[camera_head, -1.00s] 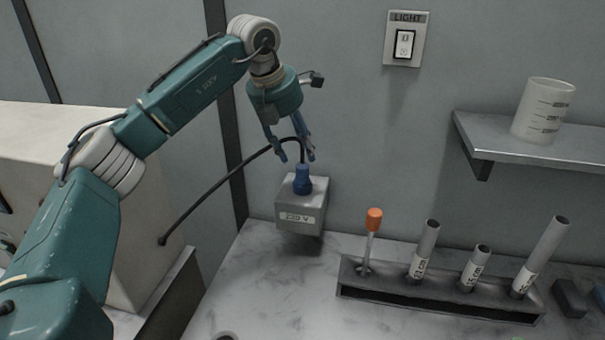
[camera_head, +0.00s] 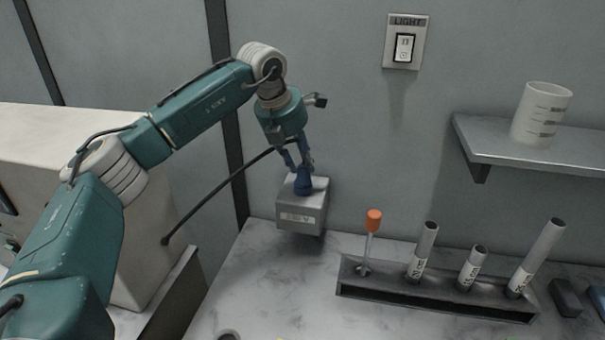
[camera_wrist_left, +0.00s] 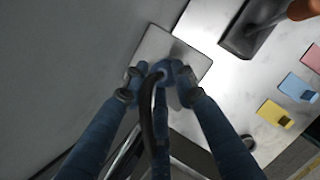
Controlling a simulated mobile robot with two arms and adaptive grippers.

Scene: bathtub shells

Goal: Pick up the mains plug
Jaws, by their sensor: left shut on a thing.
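The blue mains plug (camera_head: 303,185) stands upright on top of the grey 230 V socket box (camera_head: 301,217), its black cable running off to the left. My left gripper (camera_head: 303,172) points down from above and is shut on the plug. In the left wrist view the two blue fingers meet around the plug (camera_wrist_left: 166,72), with the cable (camera_wrist_left: 150,110) rising between them. Whether the plug's pins are in the socket is hidden. My right gripper is not in view.
A dark rack (camera_head: 440,290) with several tubes and an orange-handled tool (camera_head: 373,220) stands right of the box. A shelf (camera_head: 540,150) with a beaker (camera_head: 541,115) and a light switch (camera_head: 404,46) are on the wall.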

